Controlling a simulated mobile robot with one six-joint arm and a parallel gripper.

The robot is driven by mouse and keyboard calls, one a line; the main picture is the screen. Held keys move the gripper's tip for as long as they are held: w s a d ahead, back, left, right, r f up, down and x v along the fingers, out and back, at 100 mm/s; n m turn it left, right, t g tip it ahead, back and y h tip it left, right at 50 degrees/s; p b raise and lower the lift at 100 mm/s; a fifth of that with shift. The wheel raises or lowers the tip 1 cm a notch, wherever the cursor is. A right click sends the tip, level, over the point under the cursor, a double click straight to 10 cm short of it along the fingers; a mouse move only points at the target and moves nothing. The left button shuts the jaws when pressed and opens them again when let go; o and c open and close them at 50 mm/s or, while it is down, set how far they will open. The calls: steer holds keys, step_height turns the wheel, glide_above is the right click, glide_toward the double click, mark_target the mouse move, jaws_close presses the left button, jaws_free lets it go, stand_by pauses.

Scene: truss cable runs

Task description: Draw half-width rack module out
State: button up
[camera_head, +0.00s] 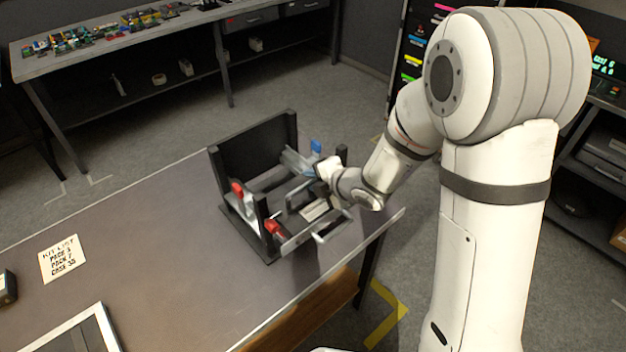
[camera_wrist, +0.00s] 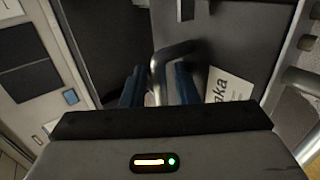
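A small black open-framed rack (camera_head: 252,150) stands on the table. A module with a grey front and a metal bar handle (camera_head: 332,232) sits at its front right; I cannot tell how far out it is. My gripper (camera_head: 318,184) is over the rack's right part, its fingertips mostly hidden in the head view. In the wrist view, my two blue fingers (camera_wrist: 160,88) stand apart on either side of a bent metal handle (camera_wrist: 158,72), with a gap visible beside the bar. A white printed label (camera_wrist: 228,92) lies to the right of the fingers.
Red latch-like parts (camera_head: 273,228) and a blue one (camera_head: 315,147) stick up on the rack. The table edge lies close in front.

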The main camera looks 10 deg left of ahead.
steer(key=shift+o, duration=1)
steer(key=shift+v, duration=3.95)
steer(key=shift+w+r, duration=0.1)
